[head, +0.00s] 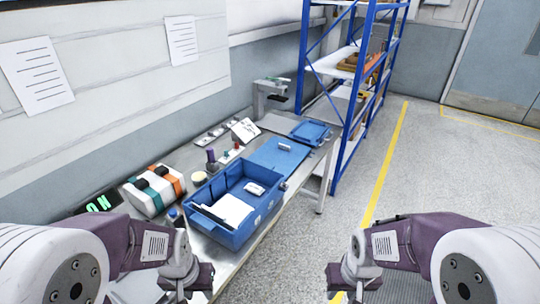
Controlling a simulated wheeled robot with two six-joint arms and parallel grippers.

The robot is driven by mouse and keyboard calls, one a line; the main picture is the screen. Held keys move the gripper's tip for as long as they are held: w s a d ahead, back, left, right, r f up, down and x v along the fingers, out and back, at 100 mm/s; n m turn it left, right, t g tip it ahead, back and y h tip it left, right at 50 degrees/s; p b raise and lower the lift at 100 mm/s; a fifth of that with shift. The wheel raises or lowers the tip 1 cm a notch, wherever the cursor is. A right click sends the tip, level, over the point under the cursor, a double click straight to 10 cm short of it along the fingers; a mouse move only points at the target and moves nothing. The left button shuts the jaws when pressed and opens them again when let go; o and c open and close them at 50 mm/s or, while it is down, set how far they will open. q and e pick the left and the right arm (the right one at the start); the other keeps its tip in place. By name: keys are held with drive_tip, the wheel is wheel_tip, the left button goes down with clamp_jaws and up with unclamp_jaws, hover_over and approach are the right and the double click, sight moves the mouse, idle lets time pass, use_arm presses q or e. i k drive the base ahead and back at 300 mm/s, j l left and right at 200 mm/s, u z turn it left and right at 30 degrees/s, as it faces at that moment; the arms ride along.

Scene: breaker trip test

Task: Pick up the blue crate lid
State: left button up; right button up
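A flat blue panel (272,155), which looks like the crate lid, lies on the bench just behind the blue crate. A small grey piece (285,146), perhaps its handle, sits on it. The open blue crate (237,238) stands at the bench's front, with a white sheet and a small white item inside. My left gripper (188,280) is low in front of the bench, left of the crate and well short of the panel. My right gripper (354,282) is over the floor, right of the bench. Neither touches anything I can see. Their finger gaps are not clear.
A black-and-white device (150,196) with orange and teal parts and a green-lit display (99,204) stand at the bench's left. A shallow blue tray (311,132) lies at the far end. A blue-framed shelf (345,100) stands beyond. The floor at right is clear.

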sight(285, 154)
drive_tip(key=i+l+u, duration=0.2)
drive_tip(key=l, duration=0.15)
drive_tip(key=i+l+u, duration=0.2)
drive_tip(key=l, duration=0.2)
drive_tip(key=i+l+u, duration=0.2)
drive_tip(key=l, duration=0.25)
drive_tip(key=i+l+u, duration=0.2)
drive_tip(key=l, duration=0.25)
drive_tip(key=l+u, duration=0.2)
drive_tip(key=l, duration=0.25)
drive_tip(key=l+u, duration=0.25)
drive_tip(key=l, duration=0.2)
drive_tip(key=i+l+u, duration=0.15)
drive_tip(key=l, duration=0.25)
drive_tip(key=i+l+u, duration=0.2)
drive_tip(key=l, duration=0.25)
drive_tip(key=l+u, duration=0.15)
drive_tip(key=l, duration=0.3)
drive_tip(key=i+l+u, duration=0.2)
drive_tip(key=l, duration=0.25)
drive_tip(key=k, duration=0.1)
